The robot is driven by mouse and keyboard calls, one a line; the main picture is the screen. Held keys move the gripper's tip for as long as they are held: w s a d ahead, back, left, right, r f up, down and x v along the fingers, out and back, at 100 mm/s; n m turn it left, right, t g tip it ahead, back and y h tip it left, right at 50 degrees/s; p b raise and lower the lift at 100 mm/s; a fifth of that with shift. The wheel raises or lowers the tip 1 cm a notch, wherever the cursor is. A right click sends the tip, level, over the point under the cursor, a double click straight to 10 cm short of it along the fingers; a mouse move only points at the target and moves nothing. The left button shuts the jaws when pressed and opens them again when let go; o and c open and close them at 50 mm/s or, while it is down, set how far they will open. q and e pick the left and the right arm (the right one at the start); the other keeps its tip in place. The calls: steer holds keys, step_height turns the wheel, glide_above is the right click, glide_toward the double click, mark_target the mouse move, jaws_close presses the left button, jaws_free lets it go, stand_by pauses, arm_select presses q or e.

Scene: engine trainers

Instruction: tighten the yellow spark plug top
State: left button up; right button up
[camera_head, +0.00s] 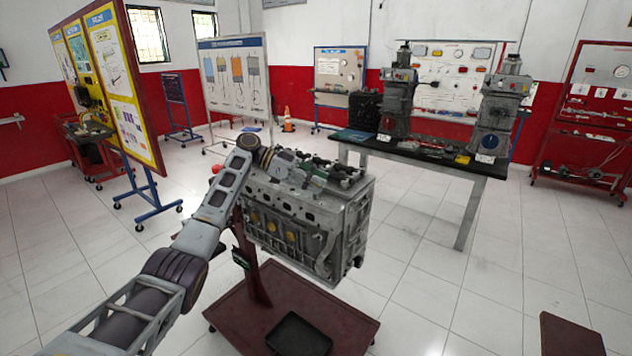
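A grey engine block (345,225) stands on a dark red stand (290,305) in the middle of the camera_head view. My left arm reaches in from the lower left. My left gripper (283,162) is at the top left end of the engine, over its upper face. Its fingers blend with the parts there, so I cannot tell whether they are open or shut, or whether they touch anything. I cannot make out a yellow spark plug top; that spot may be hidden by the gripper. Round yellowish discs (289,237) show on the engine's side. My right gripper is not in view.
A black-topped table (425,150) with two upright engine units stands behind to the right. A framed yellow board (125,85) on blue wheeled legs stands at the left. A black tray (299,335) lies on the stand's base.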

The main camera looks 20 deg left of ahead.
arm_select(q)
steer(key=shift+o, duration=0.9)
steer(key=v, duration=1.2)
steer(key=shift+r, duration=0.1)
